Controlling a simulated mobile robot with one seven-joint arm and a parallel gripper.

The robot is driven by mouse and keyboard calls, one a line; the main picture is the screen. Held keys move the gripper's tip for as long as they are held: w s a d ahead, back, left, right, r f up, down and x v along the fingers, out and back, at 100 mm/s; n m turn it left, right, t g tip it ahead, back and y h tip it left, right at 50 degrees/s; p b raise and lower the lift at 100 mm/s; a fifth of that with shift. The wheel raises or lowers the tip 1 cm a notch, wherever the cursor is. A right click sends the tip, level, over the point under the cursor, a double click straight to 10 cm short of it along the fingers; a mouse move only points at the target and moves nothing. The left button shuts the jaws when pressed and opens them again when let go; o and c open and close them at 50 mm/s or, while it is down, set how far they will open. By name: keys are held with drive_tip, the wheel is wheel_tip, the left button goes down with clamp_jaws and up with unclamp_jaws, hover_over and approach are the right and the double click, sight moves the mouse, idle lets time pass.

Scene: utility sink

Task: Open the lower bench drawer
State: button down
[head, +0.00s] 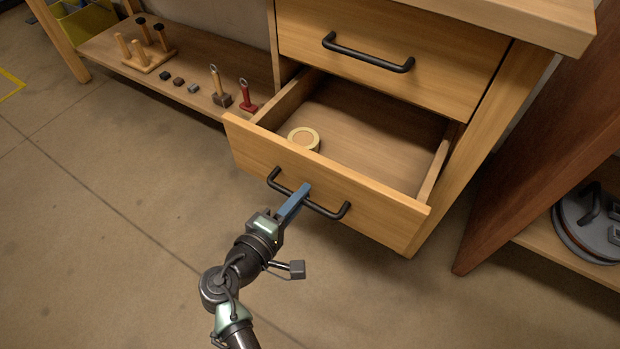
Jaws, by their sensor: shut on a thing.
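The lower bench drawer (325,184) is pulled out from the wooden bench, and its inside shows from above. A black bar handle (332,212) runs across its front. My gripper (303,193) has blue fingers and is shut on the middle of this handle. A round, pale tape-like roll (303,139) lies inside the drawer near the front left. The far end of the drawer is hidden under the upper drawer.
The upper drawer (390,45) is shut and has its own black handle (368,56). A low shelf (190,75) at the left holds a peg block and several small tools. A dark wooden unit (545,150) stands at the right. The floor (120,230) before the bench is clear.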

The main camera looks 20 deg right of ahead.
drive_tip(key=shift+f+p+v, duration=0.15)
drive_tip(key=shift+f+v, duration=0.05)
drive_tip(key=shift+v, duration=0.65)
drive_tip(key=shift+f+p+v, duration=0.15)
drive_tip(key=shift+p+v, duration=0.05)
drive_tip(key=shift+v, duration=0.65)
drive_tip(key=shift+f+p+v, duration=0.15)
drive_tip(key=shift+f+v, duration=0.05)
drive_tip(key=shift+v, duration=0.7)
drive_tip(key=shift+a, duration=0.1)
drive_tip(key=c, duration=0.8)
unclamp_jaws()
drive_tip(key=shift+c, duration=0.2)
drive_tip(key=p+v, duration=0.4)
drive_tip(key=v, duration=0.9)
drive_tip(key=shift+f, duration=0.1)
